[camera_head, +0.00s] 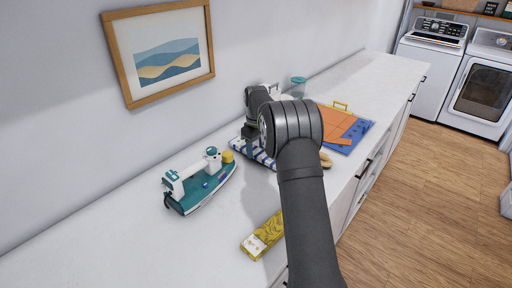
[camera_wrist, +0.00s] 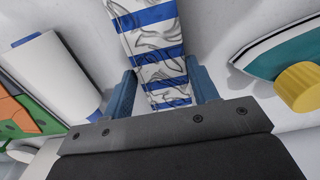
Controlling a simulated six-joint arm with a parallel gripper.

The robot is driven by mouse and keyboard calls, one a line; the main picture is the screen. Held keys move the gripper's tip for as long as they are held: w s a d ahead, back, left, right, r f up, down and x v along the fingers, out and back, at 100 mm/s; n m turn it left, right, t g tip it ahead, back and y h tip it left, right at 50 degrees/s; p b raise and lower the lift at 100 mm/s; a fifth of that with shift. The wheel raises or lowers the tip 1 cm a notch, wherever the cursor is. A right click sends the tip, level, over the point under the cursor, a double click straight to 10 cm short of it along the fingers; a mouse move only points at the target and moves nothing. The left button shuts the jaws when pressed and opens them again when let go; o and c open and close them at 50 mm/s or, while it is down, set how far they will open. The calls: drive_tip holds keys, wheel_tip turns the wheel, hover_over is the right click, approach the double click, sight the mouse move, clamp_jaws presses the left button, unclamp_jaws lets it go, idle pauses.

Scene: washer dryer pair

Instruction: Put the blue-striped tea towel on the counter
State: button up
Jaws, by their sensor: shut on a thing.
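The blue-striped tea towel (camera_head: 264,158) is white with blue bands and shows partly behind my arm in the head view. In the wrist view the towel (camera_wrist: 150,45) runs up from between my two blue fingers. My gripper (camera_wrist: 163,88) is shut on the towel, with one finger on each side of it. In the head view my gripper (camera_head: 250,140) is low over the white counter (camera_head: 130,232), between the iron and the orange and blue items. I cannot tell whether the towel touches the counter. Its right part is hidden by my arm.
A teal and white iron (camera_head: 202,183) and a yellow cylinder (camera_head: 227,156) stand close on the left. A yellow patterned item (camera_head: 262,236) lies near the front edge. Orange and blue flat items (camera_head: 345,135) lie to the right. The counter's near left is clear.

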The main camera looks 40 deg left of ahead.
drive_tip(key=shift+f, duration=0.6)
drive_tip(key=o, duration=1.1)
wheel_tip(320, 180, up, 18)
drive_tip(key=shift+f, duration=0.25)
drive_tip(key=shift+f, duration=0.1)
wheel_tip(320, 180, down, 17)
drive_tip(key=shift+f, duration=0.1)
idle(0.5)
